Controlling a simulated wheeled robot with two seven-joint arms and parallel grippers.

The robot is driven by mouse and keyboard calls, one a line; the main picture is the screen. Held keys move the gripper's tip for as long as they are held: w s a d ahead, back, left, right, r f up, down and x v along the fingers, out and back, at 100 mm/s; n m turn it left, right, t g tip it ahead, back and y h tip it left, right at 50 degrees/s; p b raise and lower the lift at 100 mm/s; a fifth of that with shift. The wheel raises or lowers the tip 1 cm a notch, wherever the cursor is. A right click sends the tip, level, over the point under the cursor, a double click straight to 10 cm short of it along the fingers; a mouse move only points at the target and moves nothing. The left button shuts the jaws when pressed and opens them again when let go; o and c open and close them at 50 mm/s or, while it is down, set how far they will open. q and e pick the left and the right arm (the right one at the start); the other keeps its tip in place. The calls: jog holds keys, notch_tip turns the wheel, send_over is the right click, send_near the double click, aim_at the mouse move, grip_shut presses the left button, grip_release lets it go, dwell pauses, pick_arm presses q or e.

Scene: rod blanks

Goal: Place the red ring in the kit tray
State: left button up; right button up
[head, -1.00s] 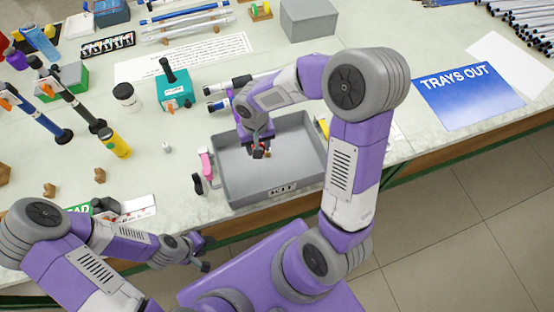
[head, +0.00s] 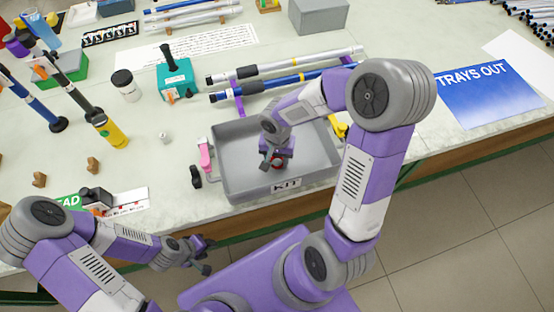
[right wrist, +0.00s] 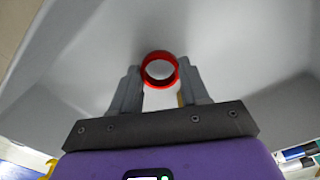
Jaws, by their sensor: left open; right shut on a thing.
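The red ring (right wrist: 160,57) is between the fingertips of my right gripper (right wrist: 159,84) in the right wrist view, with the grey tray surface behind it. I cannot tell whether the ring touches the tray floor. My left gripper (head: 206,256) is open and empty, off the table's front edge.
A pink clip-like thing (head: 205,154) and a black one (head: 195,176) are at the tray's left side. Rods on a purple rack (head: 285,73) lie behind the tray. A yellow bottle (head: 111,132) and a teal box (head: 175,80) stand to the left. The tray floor looks otherwise bare.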

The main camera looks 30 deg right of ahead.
jog(key=shift+f, duration=0.35)
jog(key=shift+f, duration=0.2)
jog(key=o, duration=1)
jog(key=shift+r, duration=0.1)
